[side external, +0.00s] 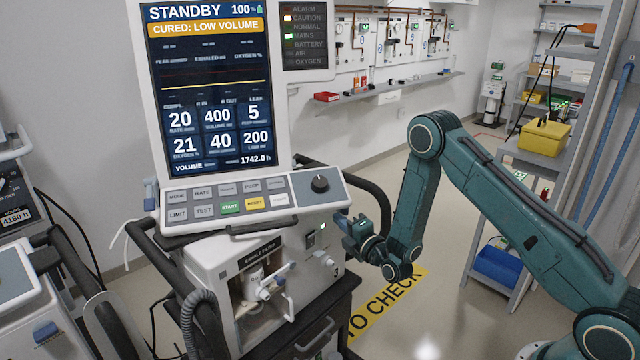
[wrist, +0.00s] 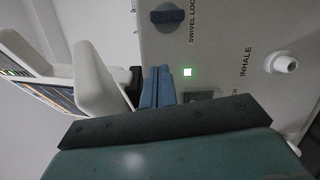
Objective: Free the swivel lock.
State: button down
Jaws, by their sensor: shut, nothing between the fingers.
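The swivel lock (wrist: 167,16) is a blue bar-shaped knob on a dark round base, at the top of the wrist view. Its label runs beside it, cut off by the frame. The bar lies sideways in that picture. My gripper (wrist: 158,72) has its blue fingers shut and empty, with a gap in the picture between their tips and the knob. In the side external view my gripper (side external: 350,226) is at the right side of the ventilator's white housing. The lock cannot be clearly picked out there, perhaps behind the gripper.
A green light (wrist: 187,72), a dark switch (wrist: 198,96) and the white INHALE port (wrist: 286,64) sit on the same panel. The ventilator screen (side external: 210,90) and button panel (side external: 250,200) overhang it. A black rail (side external: 370,195) curves behind my gripper.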

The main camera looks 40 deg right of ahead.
jog(key=s+a, duration=0.1)
jog(key=s, duration=0.7)
jog(key=shift+a, duration=0.2)
jog(key=w+d+r+m+g, duration=0.1)
jog(key=w+d+r+m, duration=0.15)
jog(key=r, duration=0.45)
jog(key=w+d+r+m+g, duration=0.1)
jog(key=w+r+m+g, duration=0.15)
jog(key=r, duration=0.35)
jog(key=s+a+r+m+g+y, duration=0.25)
jog(key=s+a+r+m, duration=0.3)
jog(key=s+r, duration=0.35)
jog(key=s+a+r+m+g, duration=0.1)
jog(key=s+a+m+g, duration=0.1)
jog(key=s, duration=1.1)
jog(key=s+a+m+g, duration=0.2)
jog(key=s+m+g, duration=0.2)
jog(key=s, duration=0.9)
jog(key=shift+r+m+g, duration=0.3)
jog(key=shift+r+m, duration=0.05)
jog(key=shift+m, duration=0.4)
